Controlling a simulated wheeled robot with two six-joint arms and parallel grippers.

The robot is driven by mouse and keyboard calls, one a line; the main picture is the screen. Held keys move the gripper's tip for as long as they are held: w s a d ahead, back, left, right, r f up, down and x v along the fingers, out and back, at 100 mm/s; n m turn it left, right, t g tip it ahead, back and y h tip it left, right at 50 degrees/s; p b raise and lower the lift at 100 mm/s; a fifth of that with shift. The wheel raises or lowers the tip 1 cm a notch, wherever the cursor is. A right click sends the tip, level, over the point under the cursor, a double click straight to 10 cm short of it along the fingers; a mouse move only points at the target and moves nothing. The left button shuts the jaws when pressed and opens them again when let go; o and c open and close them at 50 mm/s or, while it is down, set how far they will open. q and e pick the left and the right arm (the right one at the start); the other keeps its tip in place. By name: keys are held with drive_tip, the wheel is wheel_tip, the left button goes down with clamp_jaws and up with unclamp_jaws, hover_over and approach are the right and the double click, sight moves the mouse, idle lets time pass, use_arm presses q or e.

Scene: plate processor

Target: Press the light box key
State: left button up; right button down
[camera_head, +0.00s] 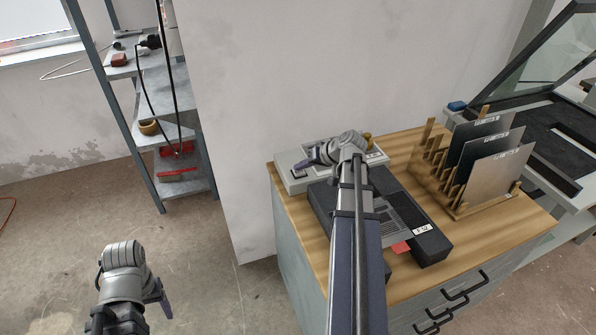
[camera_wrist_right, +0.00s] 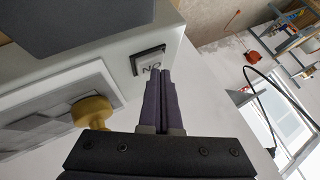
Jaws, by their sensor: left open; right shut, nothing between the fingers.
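The light box (camera_head: 284,182) is a pale grey box at the back left of the wooden cabinet top. Its key is a small square button with a dark frame (camera_wrist_right: 150,58) and lettering that reads "ON" upside down in the right wrist view. My right gripper (camera_head: 314,158) reaches over the cabinet to the box. It is shut and empty, and its purple fingertips in the right wrist view (camera_wrist_right: 158,74) overlap the key's lower edge and lettering. I cannot tell whether they touch it. My left gripper (camera_head: 160,298) is open and empty above the floor at lower left.
A yellow knob (camera_wrist_right: 92,111) sits on the box beside the fingers. A black device (camera_head: 432,244) lies in front of the box, partly behind my right arm. A wooden rack (camera_head: 433,160) holds upright plates at right. A metal shelf (camera_head: 147,180) stands at back left.

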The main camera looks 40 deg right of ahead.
sight(301, 173)
drive_tip(key=shift+f, duration=0.15)
idle(0.3)
drive_tip(key=shift+r+p, duration=0.5)
drive_tip(key=shift+r, duration=0.15)
wheel_tip(301, 173, up, 6)
drive_tip(key=p, duration=0.6)
